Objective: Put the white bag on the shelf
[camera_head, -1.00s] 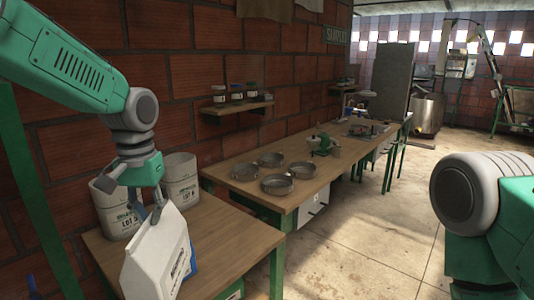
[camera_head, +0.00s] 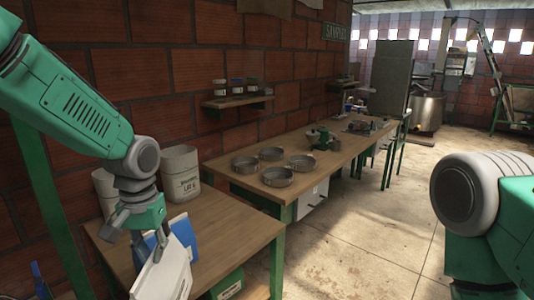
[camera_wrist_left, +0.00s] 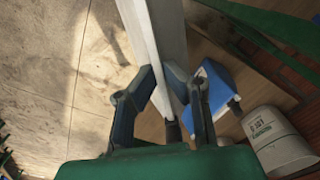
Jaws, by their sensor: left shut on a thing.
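The white bag (camera_head: 170,278) hangs at the lower left of the head view, its lower part cut off by the picture's bottom edge. My left gripper (camera_head: 157,250) is shut on its top edge. In the left wrist view, the fingers of my left gripper (camera_wrist_left: 163,100) pinch the thin edge of the white bag (camera_wrist_left: 167,30). A small wooden wall shelf (camera_head: 238,103) holding several jars is fixed to the brick wall, beyond and to the right of the bag. My right gripper is out of view.
A wooden table (camera_head: 235,228) stands beside the bag, with white lot-marked containers (camera_head: 180,178) and a blue item (camera_head: 183,231) on it. A longer bench (camera_head: 331,163) with several round metal trays continues behind. Open floor (camera_head: 360,240) lies to the right.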

